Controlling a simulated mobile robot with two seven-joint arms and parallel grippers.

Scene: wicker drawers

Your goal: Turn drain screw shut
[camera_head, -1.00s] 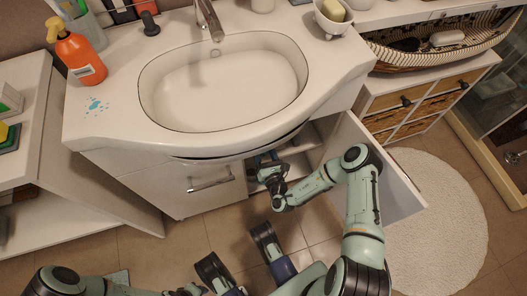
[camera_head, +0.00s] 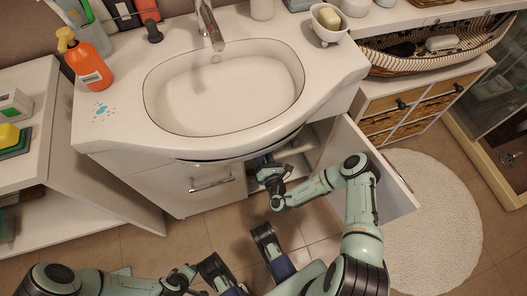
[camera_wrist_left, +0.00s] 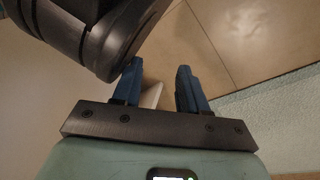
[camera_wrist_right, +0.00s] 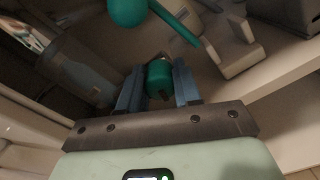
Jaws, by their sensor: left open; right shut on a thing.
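The drain screw appears to be the teal cylindrical piece (camera_wrist_right: 159,78) in the right wrist view. My right gripper (camera_wrist_right: 158,70) is shut on it, with one blue finger on each side. In the head view my right arm reaches through the open door into the cabinet under the sink (camera_head: 222,90), and the sink rim partly hides the gripper. A teal ball (camera_wrist_right: 127,10) and a teal rod (camera_wrist_right: 176,24) show just beyond the piece. My left gripper (camera_wrist_left: 159,68) is open and empty, with floor tiles behind it.
The open cabinet door (camera_head: 352,145) stands to the right of my right arm. An orange soap bottle (camera_head: 92,68) stands on the countertop. A round white rug (camera_head: 440,225) lies on the floor at right.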

